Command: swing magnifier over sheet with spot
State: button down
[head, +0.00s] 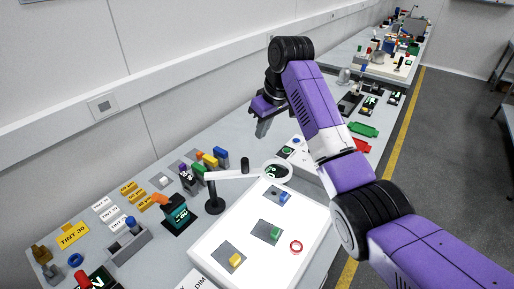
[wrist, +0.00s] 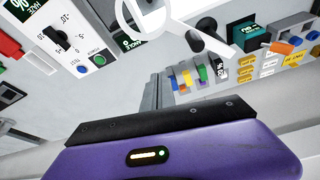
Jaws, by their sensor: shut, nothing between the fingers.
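The magnifier is a white ring on a white arm (head: 238,175), swung out from a black post and base (head: 214,205). Its ring lies beyond the top edge of the white light panel (head: 207,252). Three grey sheets lie on the panel, with a blue knob (head: 285,196), a green knob (head: 276,232) and a yellow knob (head: 236,260). I cannot make out which sheet has a spot. My gripper (head: 262,130) is shut and empty, above the bench beyond the magnifier. In the wrist view the magnifier's arm (wrist: 228,32) is close to my shut fingers (wrist: 160,92), apart from them.
A red ring (head: 295,246) lies on the panel's right side. Several coloured blocks (head: 210,160) stand behind the post. A dark green display box (head: 180,214) with an orange top is left of the post. Labels and small devices crowd the bench's left end.

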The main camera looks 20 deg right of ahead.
notch_tip(320, 180, down, 9)
jog(key=p, duration=0.4)
jog(key=shift+s+d, duration=0.3)
jog(key=shift+s, duration=0.1)
jog(key=shift+f, duration=0.1)
dwell(0.4)
